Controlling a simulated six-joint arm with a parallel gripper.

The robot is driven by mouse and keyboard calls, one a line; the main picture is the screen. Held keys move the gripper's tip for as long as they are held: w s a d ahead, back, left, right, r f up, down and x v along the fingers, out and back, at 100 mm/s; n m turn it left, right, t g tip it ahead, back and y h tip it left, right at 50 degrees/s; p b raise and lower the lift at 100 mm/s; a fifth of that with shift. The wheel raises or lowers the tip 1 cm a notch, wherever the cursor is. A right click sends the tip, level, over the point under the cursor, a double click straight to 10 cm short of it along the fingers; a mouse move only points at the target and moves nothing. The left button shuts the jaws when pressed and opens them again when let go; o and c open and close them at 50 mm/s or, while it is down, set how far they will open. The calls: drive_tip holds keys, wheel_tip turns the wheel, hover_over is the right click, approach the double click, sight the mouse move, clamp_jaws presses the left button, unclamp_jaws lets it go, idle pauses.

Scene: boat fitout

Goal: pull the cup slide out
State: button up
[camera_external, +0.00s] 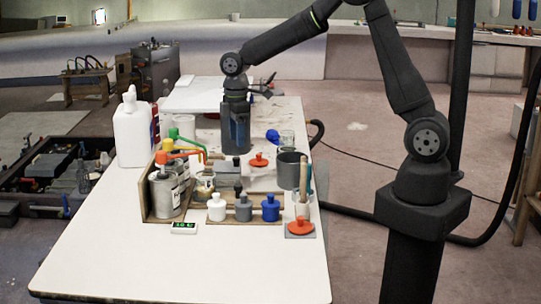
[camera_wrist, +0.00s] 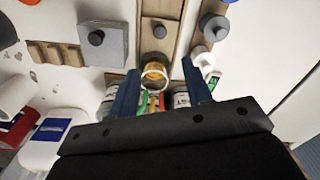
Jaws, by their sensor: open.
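A small round cup (camera_wrist: 154,72) with amber contents sits at the strip's near end; I cannot tell for certain which of these parts is the cup slide. My gripper (camera_wrist: 160,72) is open, its two blue fingers apart on either side of the cup's area in the picture, with nothing seen held. In the external view my gripper (camera_external: 236,150) points down above the table's middle, partly hiding what lies behind it. Contact is not visible.
A wooden rack with cans (camera_external: 164,196) and coloured taps stands left of my gripper. White, grey and blue (camera_external: 270,208) bottles line the front. A grey mug (camera_external: 289,170) and an orange-knobbed piece (camera_external: 300,226) stand right. The table's front (camera_external: 190,270) is clear.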

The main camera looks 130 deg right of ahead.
sight(238, 185)
wheel_tip(238, 185, down, 17)
drive_tip(key=shift+r, duration=0.1)
idle(0.3)
